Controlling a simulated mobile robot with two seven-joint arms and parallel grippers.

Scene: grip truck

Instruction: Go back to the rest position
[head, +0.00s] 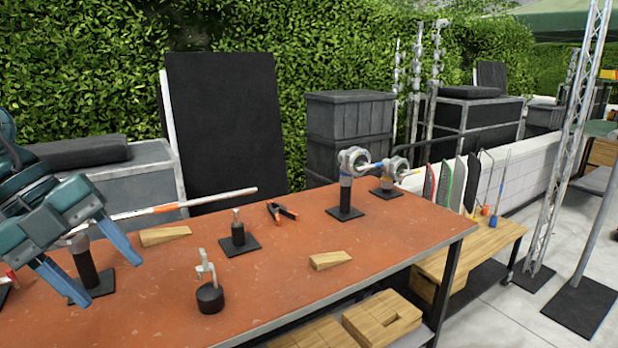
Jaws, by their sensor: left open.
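My left gripper (92,264) comes in from the left in the head view, above the left part of the orange-topped table (270,282). Its two blue fingers are spread apart, with nothing held between them. A black post on a square base (86,268) stands on the table behind the fingers and is partly hidden by them. A white and orange rod (165,207) extends rightward from behind the gripper, over the table's back edge. My right gripper is not in view.
On the table are wooden wedges (330,260), an orange-handled clamp (281,212), a small black stand (238,236), a black round base with a grey clamp (209,297), and metal couplers on stands (345,196). A lower wooden bench (468,250) stands right.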

